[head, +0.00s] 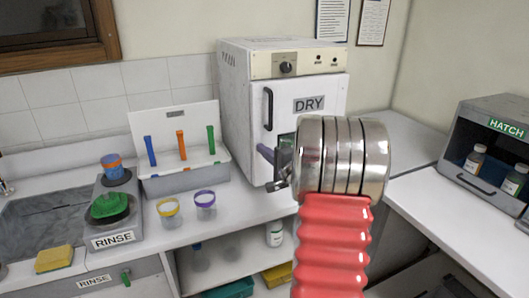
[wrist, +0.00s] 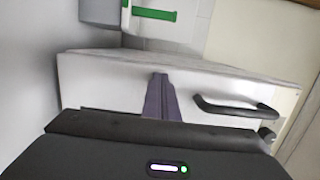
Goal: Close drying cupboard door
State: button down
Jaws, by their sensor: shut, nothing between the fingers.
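The drying cupboard (head: 285,60) is a white box on the counter, with a control panel above its door. Its white door (head: 325,88) has a DRY label and a black vertical handle (head: 267,108). The door looks shut or nearly shut; I cannot tell if it is fully flush. My gripper (head: 265,153) is in front of the door's lower left part, below the handle, partly behind my arm. In the wrist view its purple fingers (wrist: 160,97) are together and empty, against or just in front of the door (wrist: 105,82), with the handle (wrist: 236,108) to their right.
Left of the cupboard stands a grey rack (head: 185,182) with coloured tools. Two clear cups (head: 205,203) stand on the counter before it. A rinse station (head: 112,210) and sink (head: 45,220) are further left. A hatch (head: 490,150) with bottles is at the right.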

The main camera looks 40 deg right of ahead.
jog(key=a+v, duration=0.2)
jog(key=v, duration=1.2)
jog(key=shift+w, duration=0.3)
jog(key=shift+d, duration=0.1)
